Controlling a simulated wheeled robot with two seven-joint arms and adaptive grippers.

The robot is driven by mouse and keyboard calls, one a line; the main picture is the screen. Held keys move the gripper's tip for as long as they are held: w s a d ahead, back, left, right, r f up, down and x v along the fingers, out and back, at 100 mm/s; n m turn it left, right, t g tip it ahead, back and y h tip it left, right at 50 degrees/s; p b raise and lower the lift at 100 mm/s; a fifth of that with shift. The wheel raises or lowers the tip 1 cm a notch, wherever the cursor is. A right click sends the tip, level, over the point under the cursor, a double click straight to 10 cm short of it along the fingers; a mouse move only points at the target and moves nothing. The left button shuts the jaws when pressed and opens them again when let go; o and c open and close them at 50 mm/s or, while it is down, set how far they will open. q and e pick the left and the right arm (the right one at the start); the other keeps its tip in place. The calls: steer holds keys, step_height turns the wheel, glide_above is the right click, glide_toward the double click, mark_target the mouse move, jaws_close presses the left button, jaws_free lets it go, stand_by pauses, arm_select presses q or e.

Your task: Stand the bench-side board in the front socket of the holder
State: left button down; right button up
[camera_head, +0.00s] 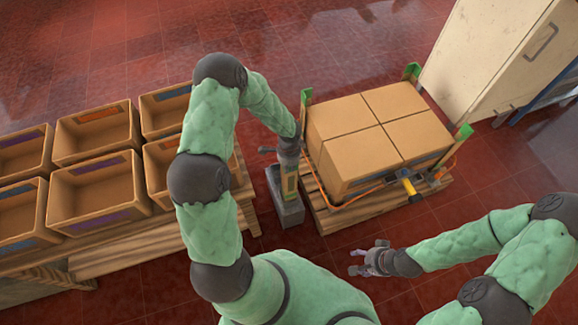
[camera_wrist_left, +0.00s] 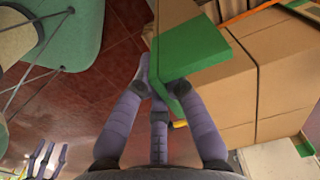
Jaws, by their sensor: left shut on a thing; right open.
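The board (camera_head: 290,185), tan with green, is upright in my left gripper (camera_head: 289,158), between the bench and the load of boxes. In the left wrist view my left gripper (camera_wrist_left: 165,88) is shut on its green part (camera_wrist_left: 195,48). The holder (camera_head: 289,214) is a grey block on the floor, directly below the board. The board's lower end meets the holder in the head view, but I cannot tell how deep it is or in which socket. My right gripper (camera_head: 364,262) is open and empty, in front of the pallet.
Boxes (camera_head: 365,130) stand on a wooden pallet (camera_head: 330,215), with green-topped boards (camera_head: 305,97) at other corners. An orange strap (camera_head: 372,188) and yellow tool (camera_head: 408,187) are at their front. Bins (camera_head: 100,190) fill the bench at left. A cabinet (camera_head: 485,50) stands back right.

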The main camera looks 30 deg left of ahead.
arm_select(q)
steer(key=c, duration=1.2)
jaws_free()
step_height(320, 180, up, 12)
steer(key=s+d+f+n+h, duration=0.1)
steer(key=s+d+f+n, duration=0.2)
steer(key=s+d+f, duration=0.1)
steer(key=s+d+f+n+h+p, duration=0.1)
steer(key=s+d+f+n, duration=0.3)
steer(key=s+d, duration=0.3)
steer(key=s+d+f+n+h+p, duration=0.1)
steer(key=s+d+f+n+h, duration=0.1)
steer(key=s+d+f, duration=0.3)
steer(key=shift+s+d+n, duration=0.35)
steer(key=shift+d+n, duration=0.05)
steer(key=shift+d, duration=0.15)
steer(key=shift+s+d+n, duration=0.3)
steer(key=shift+d+n, duration=0.1)
steer(key=shift+d, duration=0.15)
